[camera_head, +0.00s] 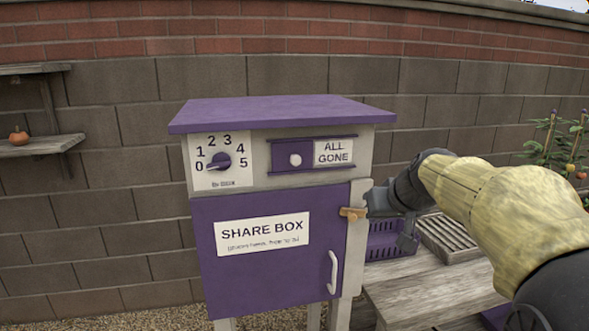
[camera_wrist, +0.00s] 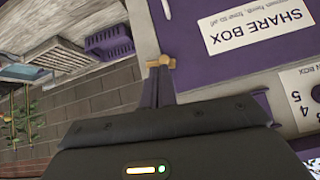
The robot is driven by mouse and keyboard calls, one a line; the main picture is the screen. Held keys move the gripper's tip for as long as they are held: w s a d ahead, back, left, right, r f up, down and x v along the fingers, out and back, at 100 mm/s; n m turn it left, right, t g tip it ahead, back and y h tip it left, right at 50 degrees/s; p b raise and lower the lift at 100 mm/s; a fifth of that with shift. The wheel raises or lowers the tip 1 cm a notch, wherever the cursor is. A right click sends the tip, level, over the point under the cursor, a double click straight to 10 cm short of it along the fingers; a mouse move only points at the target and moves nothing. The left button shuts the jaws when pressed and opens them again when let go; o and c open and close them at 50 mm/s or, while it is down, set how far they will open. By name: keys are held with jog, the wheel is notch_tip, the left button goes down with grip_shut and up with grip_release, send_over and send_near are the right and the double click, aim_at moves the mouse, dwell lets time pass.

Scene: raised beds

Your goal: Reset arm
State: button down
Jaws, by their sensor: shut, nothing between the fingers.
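My gripper (camera_head: 374,203) is shut and empty at the right front edge of the purple share box (camera_head: 280,108). Its fingertips are right by the small wooden latch (camera_head: 353,214); I cannot tell whether they touch it. The latch lies about level across the right edge of the shut purple door (camera_head: 250,268). In the wrist view the narrow closed fingers (camera_wrist: 160,82) point at the latch (camera_wrist: 160,62). My arm reaches in from the right of the head view, bent at the wrist.
The door has a white handle (camera_head: 333,272). Above it are a dial (camera_head: 220,161) and a slider knob (camera_head: 295,160) beside an ALL GONE sign. A purple crate (camera_head: 388,241) and a slatted tray (camera_head: 450,240) sit on a wooden bench (camera_head: 400,296) at right. A block wall stands behind.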

jog(key=s+a+f+g+h+p, duration=0.1)
jog(key=s+a+f+g+p, duration=0.1)
jog(key=s+f, duration=0.7)
jog(key=s+a+f+m+g+p, duration=0.1)
jog(key=s+f+g+p, duration=0.3)
jog(key=s+f, duration=0.4)
jog(key=s+a+p, duration=0.1)
jog(key=s, duration=0.2)
jog(key=shift+s+f+h, duration=0.2)
jog(key=shift+f+h, duration=0.2)
